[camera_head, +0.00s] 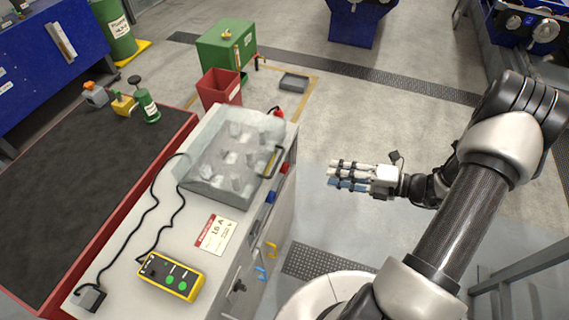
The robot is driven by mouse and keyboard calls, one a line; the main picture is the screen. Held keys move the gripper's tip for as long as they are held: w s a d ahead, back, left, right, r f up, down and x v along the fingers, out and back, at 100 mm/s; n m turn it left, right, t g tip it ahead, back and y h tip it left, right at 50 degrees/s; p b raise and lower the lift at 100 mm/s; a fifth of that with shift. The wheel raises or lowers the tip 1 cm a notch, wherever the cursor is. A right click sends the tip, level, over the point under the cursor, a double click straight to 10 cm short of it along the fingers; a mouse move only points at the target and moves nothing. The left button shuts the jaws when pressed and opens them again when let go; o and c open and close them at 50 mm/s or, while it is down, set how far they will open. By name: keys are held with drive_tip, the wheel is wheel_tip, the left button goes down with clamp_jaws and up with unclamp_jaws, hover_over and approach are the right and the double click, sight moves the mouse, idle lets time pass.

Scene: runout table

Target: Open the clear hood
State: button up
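The clear hood (222,152) is a see-through box cover on the near bench's far end. Several grey parts show through it. It looks closed down over them. A dark handle with yellow (270,161) is on its right side. My gripper (345,176) is in the air to the right of the bench, level with the hood in the picture and apart from it. Its fingers point left toward the bench. They look extended, but the gap between them is not clear.
A yellow pendant (170,276) with green buttons and a black cable lies on the bench (125,260). A label card (215,234) lies near the hood. A red bin (219,89) and green box (227,46) stand behind. Floor between bench and gripper is clear.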

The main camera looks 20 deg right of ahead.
drive_tip(key=b+x, duration=0.3)
drive_tip(key=x, duration=1.3)
drive_tip(key=shift+b, duration=0.35)
drive_tip(key=shift+a, duration=0.1)
drive_tip(key=shift+c, duration=0.4)
clamp_jaws()
